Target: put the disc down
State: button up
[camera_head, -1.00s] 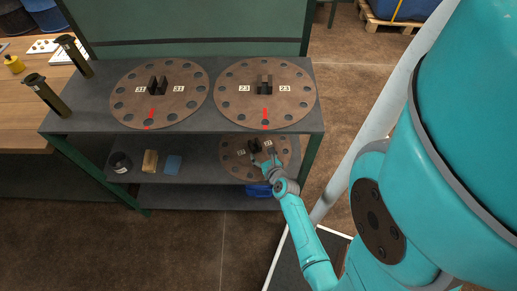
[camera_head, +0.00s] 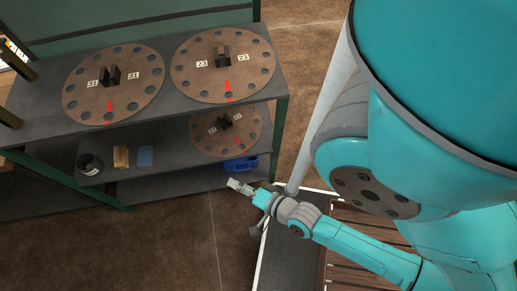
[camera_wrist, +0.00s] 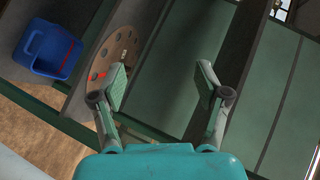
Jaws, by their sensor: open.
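A brown disc with a ring of holes, a dark handle and a red mark (camera_head: 206,142) lies flat on the lower shelf at its right end. Its near part shows in the wrist view (camera_wrist: 122,48), left of the fingers. My gripper (camera_head: 236,185) is in front of the shelf unit, below and clear of this disc. In the wrist view my gripper's fingers (camera_wrist: 162,82) are spread apart with nothing between them. Two larger discs lie on the top shelf: the left one (camera_head: 90,100) and the right one (camera_head: 190,75), each with a handle and red mark.
A dark round pot (camera_head: 89,163), a tan block (camera_head: 121,156) and a blue block (camera_head: 145,156) stand on the lower shelf's left part. A blue bin (camera_head: 240,164) is under that shelf and shows at left in the wrist view (camera_wrist: 48,48). Floor is open in front.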

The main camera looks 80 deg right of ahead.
jog(key=s+a+r+n+t+y, duration=0.1)
jog(key=s+a+r+n+y, duration=0.1)
jog(key=r+n, duration=0.5)
jog(key=s+a+r+n+y, duration=0.3)
jog(key=s+a+r+n, duration=0.2)
jog(key=r+n, duration=0.3)
jog(key=a+n, duration=0.1)
jog(key=n, duration=0.3)
jog(key=shift+t, duration=0.4)
jog(key=shift+s, duration=0.1)
